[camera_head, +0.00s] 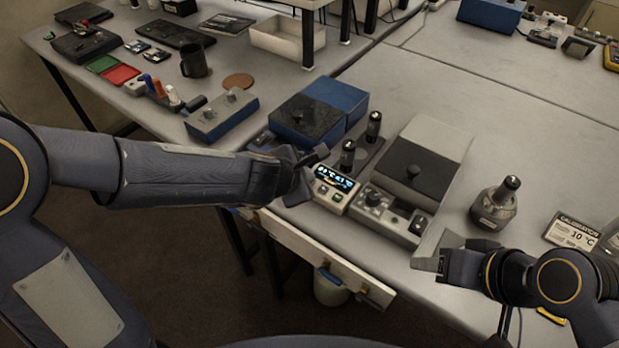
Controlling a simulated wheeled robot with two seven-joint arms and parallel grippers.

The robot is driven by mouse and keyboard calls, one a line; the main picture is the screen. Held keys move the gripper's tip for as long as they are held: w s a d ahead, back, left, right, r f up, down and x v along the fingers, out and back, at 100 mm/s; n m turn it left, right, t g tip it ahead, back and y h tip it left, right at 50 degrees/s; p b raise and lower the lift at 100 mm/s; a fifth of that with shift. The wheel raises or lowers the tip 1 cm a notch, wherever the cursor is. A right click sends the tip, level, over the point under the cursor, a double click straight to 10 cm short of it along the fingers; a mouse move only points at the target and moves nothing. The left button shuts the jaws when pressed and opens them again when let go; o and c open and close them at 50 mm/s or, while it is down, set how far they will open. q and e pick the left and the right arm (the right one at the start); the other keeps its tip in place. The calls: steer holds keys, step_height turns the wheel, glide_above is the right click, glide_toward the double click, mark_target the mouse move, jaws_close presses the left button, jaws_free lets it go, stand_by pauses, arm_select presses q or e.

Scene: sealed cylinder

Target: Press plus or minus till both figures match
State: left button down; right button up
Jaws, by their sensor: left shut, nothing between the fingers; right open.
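A small control unit with a lit display (334,179) stands near the table's front edge. Two figures glow on the display, but they are too small to read surely. Small buttons (331,194) sit on its face below the display; their plus and minus marks are not clear. My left gripper (306,172) is shut and empty, just left of the display; I cannot tell whether it touches the unit. My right gripper (438,256) is open and empty at the table's front edge, to the right of the unit and below the grey instrument.
A grey instrument (395,208) with knobs stands right of the unit. A dark bottle (495,205) and a calibration card (572,233) reading 10 °C are further right. A blue box (340,97) with a dark top and black-capped vials (374,124) stand behind.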

arm_select(q)
steer(key=shift+r+p, duration=0.35)
steer(key=shift+r, duration=0.15)
step_height(320, 180, up, 5)
steer(key=p, duration=0.5)
stand_by(2.4)
